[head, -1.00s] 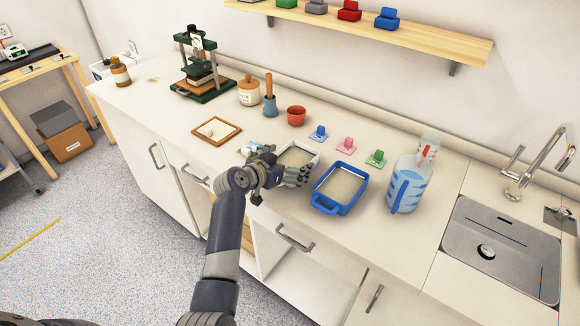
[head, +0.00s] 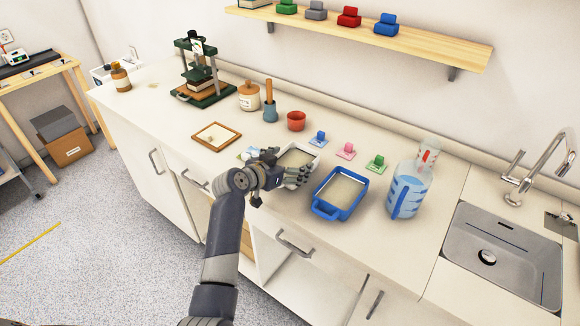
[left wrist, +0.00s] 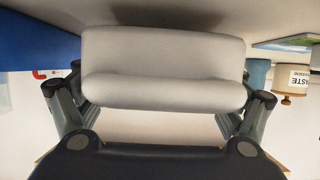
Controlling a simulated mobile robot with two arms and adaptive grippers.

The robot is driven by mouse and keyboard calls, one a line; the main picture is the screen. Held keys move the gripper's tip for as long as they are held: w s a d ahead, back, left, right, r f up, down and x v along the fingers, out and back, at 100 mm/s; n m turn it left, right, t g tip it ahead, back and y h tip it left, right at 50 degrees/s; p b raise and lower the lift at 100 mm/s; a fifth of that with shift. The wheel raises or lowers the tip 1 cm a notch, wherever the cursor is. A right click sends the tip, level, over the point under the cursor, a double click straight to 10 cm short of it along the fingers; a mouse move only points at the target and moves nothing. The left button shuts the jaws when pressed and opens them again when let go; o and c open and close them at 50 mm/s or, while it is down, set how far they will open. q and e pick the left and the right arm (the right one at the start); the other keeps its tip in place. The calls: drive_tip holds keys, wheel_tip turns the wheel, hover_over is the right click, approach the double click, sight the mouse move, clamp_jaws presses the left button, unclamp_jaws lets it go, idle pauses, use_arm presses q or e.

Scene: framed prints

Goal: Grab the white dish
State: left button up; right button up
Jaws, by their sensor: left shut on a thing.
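The white dish (head: 299,158) is a rectangular tray with greyish-beige contents, on the counter just left of the blue dish. My left gripper (head: 285,174) is at the dish's near side and is shut on it. In the left wrist view, the dish's white rounded edge (left wrist: 163,68) fills the middle between my two fingers (left wrist: 155,115). The fingertips are hidden behind that edge. I cannot tell whether the dish is lifted off the counter. My right gripper does not show.
A blue dish (head: 323,208) with a handle stands close on the right, then a clear jug (head: 408,188) with blue marks. Small blue, pink and green pieces, a red pot (head: 296,121) and a wooden frame (head: 216,137) lie behind and left. A sink (head: 500,250) is far right.

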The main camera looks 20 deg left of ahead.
use_arm(q)
wheel_tip(320, 180, up, 9)
drive_tip(key=shift+f, duration=0.15)
idle(0.5)
